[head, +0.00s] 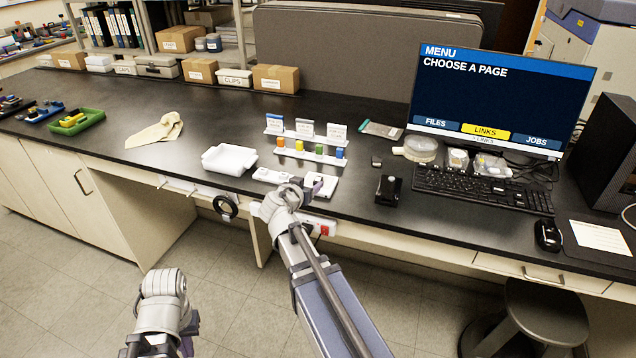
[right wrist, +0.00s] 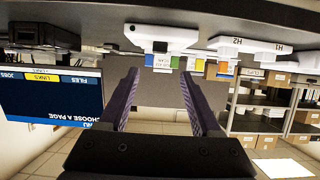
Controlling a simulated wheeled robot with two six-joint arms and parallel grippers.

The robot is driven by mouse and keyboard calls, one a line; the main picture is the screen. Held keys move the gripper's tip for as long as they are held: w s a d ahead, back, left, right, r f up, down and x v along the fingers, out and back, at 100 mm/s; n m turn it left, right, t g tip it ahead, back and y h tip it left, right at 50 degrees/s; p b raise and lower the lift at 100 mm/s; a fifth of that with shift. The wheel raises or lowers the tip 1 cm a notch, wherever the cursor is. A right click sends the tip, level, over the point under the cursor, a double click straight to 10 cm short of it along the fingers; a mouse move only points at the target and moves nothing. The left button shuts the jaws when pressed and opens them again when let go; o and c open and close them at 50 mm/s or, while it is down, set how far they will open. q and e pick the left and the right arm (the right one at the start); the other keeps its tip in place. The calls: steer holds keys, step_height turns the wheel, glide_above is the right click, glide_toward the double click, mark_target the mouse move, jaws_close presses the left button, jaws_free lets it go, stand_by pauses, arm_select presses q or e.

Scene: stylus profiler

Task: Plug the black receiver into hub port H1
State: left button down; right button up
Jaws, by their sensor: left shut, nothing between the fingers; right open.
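The white hub (head: 273,175) lies near the bench's front edge; in the right wrist view its H1 block (right wrist: 276,48) is at upper right, beside H2 (right wrist: 234,44), with the picture upside down. A white block (right wrist: 170,32) is left of them, with a small black piece (right wrist: 160,47) at its edge; I cannot tell if this is the receiver. My right gripper (right wrist: 159,82) is open and empty; in the head view it is by the white block (head: 322,187), right of the hub. My left gripper (head: 190,335) is shut and empty, low in front of the bench.
Behind the hub a white rack (head: 310,154) holds orange, yellow, green and blue pieces. A white tray (head: 229,159) is left of the hub. A black box (head: 388,190) and keyboard (head: 482,190) are to the right. The monitor (head: 500,95) shows "CHOOSE A PAGE". A cloth (head: 155,132) lies left.

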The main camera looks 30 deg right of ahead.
mark_target(318, 179)
steer(key=shift+f+b+x, duration=0.2)
steer(key=shift+b+x, duration=0.75)
steer(key=shift+x, duration=1.05)
steer(key=shift+f+b+x, duration=0.2)
steer(key=shift+b+x, duration=0.7)
steer(key=shift+x, duration=1.05)
steer(key=shift+s+a, duration=0.1)
steer(key=shift+s, duration=0.1)
jaws_close()
